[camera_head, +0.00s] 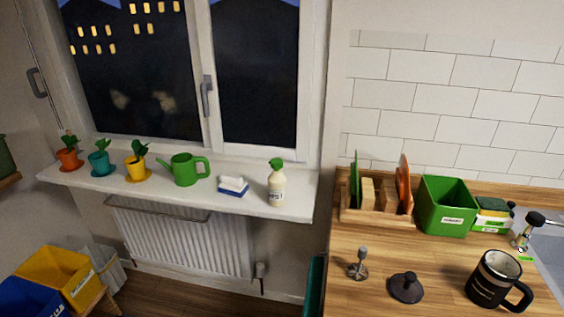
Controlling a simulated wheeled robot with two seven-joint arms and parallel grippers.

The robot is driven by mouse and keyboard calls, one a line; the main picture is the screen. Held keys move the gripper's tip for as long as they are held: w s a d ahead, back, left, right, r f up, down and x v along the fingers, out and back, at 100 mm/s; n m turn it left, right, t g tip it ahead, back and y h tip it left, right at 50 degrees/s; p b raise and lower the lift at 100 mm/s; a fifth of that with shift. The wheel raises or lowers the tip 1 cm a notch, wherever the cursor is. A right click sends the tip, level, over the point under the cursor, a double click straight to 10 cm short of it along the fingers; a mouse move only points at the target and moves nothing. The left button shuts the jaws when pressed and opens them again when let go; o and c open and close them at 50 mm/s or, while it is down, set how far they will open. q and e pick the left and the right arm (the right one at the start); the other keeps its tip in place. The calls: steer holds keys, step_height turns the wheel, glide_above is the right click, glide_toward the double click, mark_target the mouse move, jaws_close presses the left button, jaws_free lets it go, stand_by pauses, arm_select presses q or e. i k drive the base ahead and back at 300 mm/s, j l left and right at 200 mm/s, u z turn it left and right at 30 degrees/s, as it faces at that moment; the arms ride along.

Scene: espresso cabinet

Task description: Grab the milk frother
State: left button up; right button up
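On the wooden counter at the lower right stands a black jug (487,284) with a handle on its right side and a pale rim and inside. It is upright. Left of it lies a dark round lid-like piece (406,288) with a knob on top. Further left stands a small grey metal piece (358,265) with a stem and a wider foot. Which of these make up the milk frother I cannot tell for sure. The three stand apart from one another. Neither of my grippers is in view.
Behind them on the counter (380,300) are a wooden rack (375,215) of boards, a green bin (444,208) and sponges (492,215). A tap (528,230) and sink are at the right. A windowsill (110,185) with plants and a green watering can (187,170) is left.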

mark_target(496, 273)
steer(key=z, duration=1.55)
steer(key=i+l, duration=0.1)
steer(key=l, duration=0.6)
steer(key=i+z, duration=0.05)
